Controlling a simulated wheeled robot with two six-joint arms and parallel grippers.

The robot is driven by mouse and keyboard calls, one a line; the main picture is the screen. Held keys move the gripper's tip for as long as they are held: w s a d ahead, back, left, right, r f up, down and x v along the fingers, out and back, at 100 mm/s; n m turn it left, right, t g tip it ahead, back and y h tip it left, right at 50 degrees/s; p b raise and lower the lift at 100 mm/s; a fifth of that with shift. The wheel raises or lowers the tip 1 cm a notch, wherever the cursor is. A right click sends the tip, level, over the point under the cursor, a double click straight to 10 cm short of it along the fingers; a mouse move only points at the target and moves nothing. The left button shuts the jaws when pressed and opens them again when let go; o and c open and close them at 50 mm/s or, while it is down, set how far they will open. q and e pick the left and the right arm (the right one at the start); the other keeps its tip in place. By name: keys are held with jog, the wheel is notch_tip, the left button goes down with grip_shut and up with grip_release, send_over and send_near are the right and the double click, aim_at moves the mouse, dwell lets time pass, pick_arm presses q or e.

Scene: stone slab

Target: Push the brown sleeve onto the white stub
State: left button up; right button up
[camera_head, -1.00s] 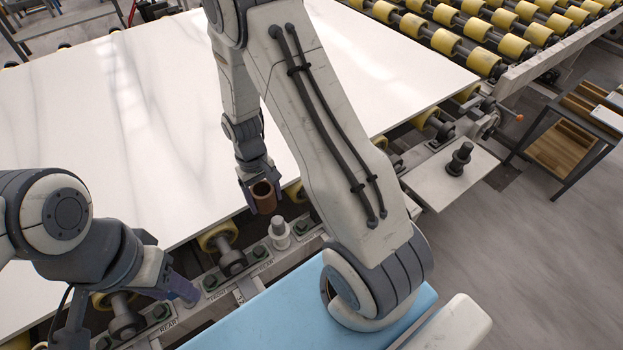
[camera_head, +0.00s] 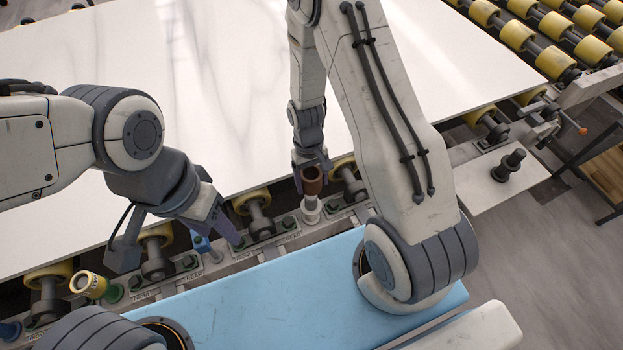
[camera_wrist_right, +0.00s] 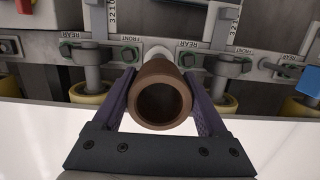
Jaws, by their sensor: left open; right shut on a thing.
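The brown sleeve (camera_head: 313,176) is a short open tube, held between the fingers of my right gripper (camera_head: 311,184). In the right wrist view, the sleeve (camera_wrist_right: 160,70) shows its dark open end between both fingers. The white stub (camera_head: 310,211) stands on the rail directly below the sleeve in the head view. Part of the stub (camera_wrist_right: 157,52) shows just past the sleeve in the wrist view. I cannot tell whether sleeve and stub touch. My left gripper (camera_head: 178,243) is open and empty over the rail to the left.
A yellow sleeve (camera_head: 88,284) sits tilted at a green fitting on the left. A blue stub (camera_head: 203,245) stands near my left gripper. The white slab (camera_head: 190,100) lies behind the rail, and a light-blue surface (camera_head: 270,295) lies in front. A black peg (camera_head: 509,164) stands at right.

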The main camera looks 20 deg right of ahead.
aim_at(312, 201)
jog(key=shift+f+b, duration=1.35)
jog(key=shift+f, duration=0.8)
jog(key=shift+f+b, duration=2.5)
jog(key=shift+f, duration=1.1)
jog(key=o, duration=1.4)
jog(key=shift+r, duration=0.1)
jog(key=shift+c, duration=0.2)
jog(key=r, duration=0.3)
jog(key=w+r, duration=0.1)
jog(key=r, duration=0.5)
jog(key=shift+w+r+b, duration=0.1)
jog(key=shift+w+b, duration=0.1)
jog(key=shift+b, duration=0.1)
jog(key=shift+r, duration=0.6)
